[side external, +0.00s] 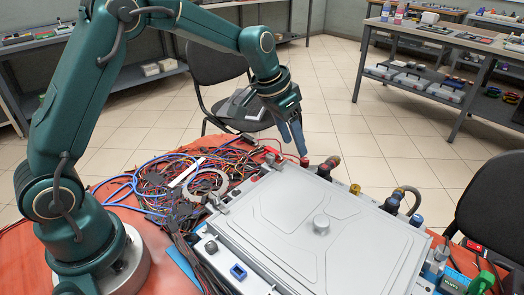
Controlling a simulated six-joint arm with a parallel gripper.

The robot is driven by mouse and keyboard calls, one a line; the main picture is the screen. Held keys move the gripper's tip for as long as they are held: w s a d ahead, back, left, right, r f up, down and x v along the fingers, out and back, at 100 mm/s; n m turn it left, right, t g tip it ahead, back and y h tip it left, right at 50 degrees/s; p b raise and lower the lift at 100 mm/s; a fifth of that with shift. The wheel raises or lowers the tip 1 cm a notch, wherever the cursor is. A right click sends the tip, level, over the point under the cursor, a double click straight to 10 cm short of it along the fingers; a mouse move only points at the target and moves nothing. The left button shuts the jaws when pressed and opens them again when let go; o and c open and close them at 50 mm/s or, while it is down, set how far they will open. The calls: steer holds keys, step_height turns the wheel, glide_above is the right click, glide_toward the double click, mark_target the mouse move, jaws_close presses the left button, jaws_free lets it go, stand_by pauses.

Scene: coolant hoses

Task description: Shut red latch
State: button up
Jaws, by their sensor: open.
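My gripper (299,148) points down at the far edge of the grey metal case (285,222), its fingers close together in this view but open. A small red part (304,162) sits just below the fingertips; I cannot tell whether they touch it. A dark hose fitting with a red part (328,166) stands just right of it, on the case's far edge. Either red part may be the red latch; its position, shut or not, is too small to tell.
A curved black hose (412,194) and a blue-marked fitting (416,220) stand at the case's right edge. Tangled wires (165,185) cover the orange table at left. Black chairs (495,205) stand near the table.

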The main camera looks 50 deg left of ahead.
mark_target(304, 161)
steer(key=shift+w+d+r+m+h, duration=0.1)
steer(key=shift+d+m+h, duration=0.2)
steer(key=shift+m, duration=0.7)
steer(key=x, duration=0.5)
steer(key=shift+d, duration=0.1)
steer(key=shift+d+n+y, duration=0.15)
steer(key=shift+n+y, duration=0.35)
steer(key=shift+n, duration=0.5)
steer(key=s+a+r+t, duration=0.1)
steer(key=s+r+t, duration=0.1)
steer(key=s+r, duration=0.45)
steer(key=s+r+t, duration=0.1)
steer(key=s+r, duration=0.2)
steer(key=r, duration=0.7)
steer(key=s+f, duration=0.2)
steer(key=s, duration=0.6)
steer(key=s+a+f+g, duration=0.1)
steer(key=s+f, duration=0.2)
steer(key=s, duration=0.5)
steer(key=shift+s+a+y, duration=0.35)
steer(key=shift+y, duration=0.05)
steer(key=shift+f, duration=0.1)
